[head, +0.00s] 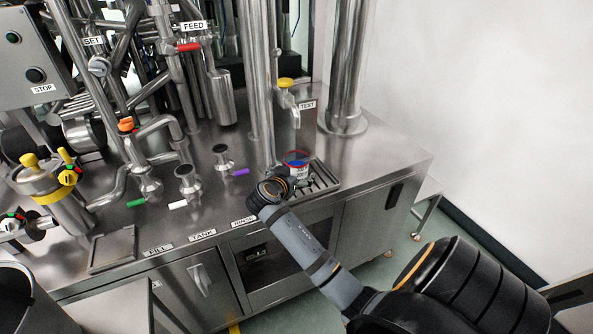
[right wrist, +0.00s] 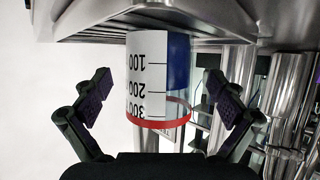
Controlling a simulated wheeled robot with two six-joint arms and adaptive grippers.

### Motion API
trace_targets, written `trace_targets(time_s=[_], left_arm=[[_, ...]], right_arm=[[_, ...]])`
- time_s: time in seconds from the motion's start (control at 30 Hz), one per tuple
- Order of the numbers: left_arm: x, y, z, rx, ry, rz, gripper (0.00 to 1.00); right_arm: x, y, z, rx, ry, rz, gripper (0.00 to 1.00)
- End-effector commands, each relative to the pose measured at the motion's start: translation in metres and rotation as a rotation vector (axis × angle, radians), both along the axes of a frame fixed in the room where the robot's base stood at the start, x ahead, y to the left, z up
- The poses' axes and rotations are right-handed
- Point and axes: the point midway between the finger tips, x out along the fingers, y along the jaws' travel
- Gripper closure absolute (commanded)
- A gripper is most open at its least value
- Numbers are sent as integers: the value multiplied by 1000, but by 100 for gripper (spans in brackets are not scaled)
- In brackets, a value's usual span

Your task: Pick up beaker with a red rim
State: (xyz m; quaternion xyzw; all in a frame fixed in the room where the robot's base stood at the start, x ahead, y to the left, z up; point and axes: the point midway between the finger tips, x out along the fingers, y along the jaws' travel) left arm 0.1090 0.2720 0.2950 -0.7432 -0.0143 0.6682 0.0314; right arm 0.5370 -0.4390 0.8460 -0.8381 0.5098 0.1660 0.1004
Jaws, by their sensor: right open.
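The beaker with a red rim (head: 297,158) stands on the drip grate under the yellow-handled tap at the right of the steel counter. In the right wrist view the beaker (right wrist: 147,75) appears upside down, with a white scale panel, a blue part and its red rim toward my palm. My right gripper (head: 299,182) is close in front of it. In the right wrist view my right gripper (right wrist: 158,82) is open, one finger on each side of the beaker, with gaps between. My left gripper is not in view.
The tap (head: 287,84) hangs above the beaker. The drip grate (head: 322,178) lies beneath it. Steel columns (head: 343,110) stand behind and beside it. Pipe fittings and valves (head: 188,183) crowd the counter to the left.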

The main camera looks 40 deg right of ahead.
Motion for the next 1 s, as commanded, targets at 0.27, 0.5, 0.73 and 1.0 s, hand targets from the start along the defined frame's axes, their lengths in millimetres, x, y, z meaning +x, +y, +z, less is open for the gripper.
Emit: trace_targets(time_s=[0.27, 0.5, 0.73, 1.0], left_arm=[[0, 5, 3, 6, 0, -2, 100], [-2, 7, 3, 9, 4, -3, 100], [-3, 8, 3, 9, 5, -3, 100], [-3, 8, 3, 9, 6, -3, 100]], right_arm=[[11, -22, -10, 1, 0, 0, 4], [11, -22, -10, 1, 0, 0, 16], [11, -22, -9, 1, 0, 0, 47], [11, -22, -9, 0, -2, 1, 81]])
